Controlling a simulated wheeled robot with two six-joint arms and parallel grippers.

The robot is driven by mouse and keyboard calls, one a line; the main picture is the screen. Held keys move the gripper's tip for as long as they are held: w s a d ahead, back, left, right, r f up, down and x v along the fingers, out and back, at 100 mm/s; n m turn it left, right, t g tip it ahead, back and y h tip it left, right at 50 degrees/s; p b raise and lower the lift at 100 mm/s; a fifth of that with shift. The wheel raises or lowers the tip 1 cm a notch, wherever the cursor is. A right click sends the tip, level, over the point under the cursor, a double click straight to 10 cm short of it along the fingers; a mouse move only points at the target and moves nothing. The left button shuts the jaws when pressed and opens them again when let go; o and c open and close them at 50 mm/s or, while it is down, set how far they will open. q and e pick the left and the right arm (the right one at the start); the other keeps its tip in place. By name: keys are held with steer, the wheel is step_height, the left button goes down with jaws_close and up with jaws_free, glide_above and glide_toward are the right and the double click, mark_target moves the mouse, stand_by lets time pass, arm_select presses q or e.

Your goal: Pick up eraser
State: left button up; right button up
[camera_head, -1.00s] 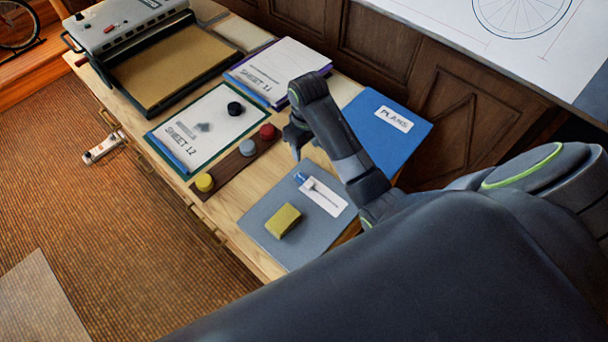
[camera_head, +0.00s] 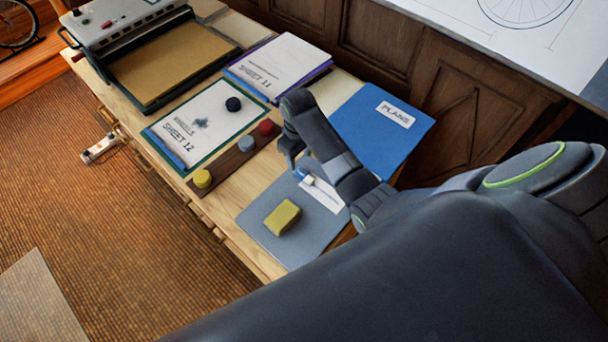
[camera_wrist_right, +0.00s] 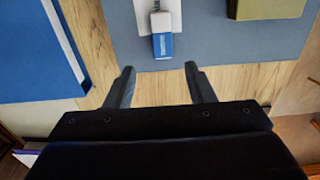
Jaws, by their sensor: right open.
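The eraser, a small block with a blue sleeve and a white end, lies on a white card on the grey mat. It shows in the head view (camera_head: 306,180), partly close behind my gripper, and in the right wrist view (camera_wrist_right: 162,44). My right gripper (camera_head: 292,160) is above the table by the mat's far edge. In the right wrist view its two fingers (camera_wrist_right: 160,72) are apart with nothing between them, and the eraser is just beyond the fingertips, roughly centred. My left gripper is not in view.
A yellow sponge-like block (camera_head: 283,217) lies on the grey mat (camera_head: 300,244). A blue PLANS folder (camera_head: 372,140) is to the right. A brown strip (camera_head: 222,174) with round coloured pieces, sheets (camera_head: 200,118) and a binding machine (camera_head: 170,65) are to the left.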

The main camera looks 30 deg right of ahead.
mark_target(301, 173)
steer(key=f, duration=0.2)
steer(key=s+f+p, duration=0.1)
steer(key=f, duration=0.2)
steer(key=shift+s+a, duration=0.1)
steer(key=shift+f, duration=0.5)
steer(key=shift+c, duration=0.4)
steer(key=c, duration=1)
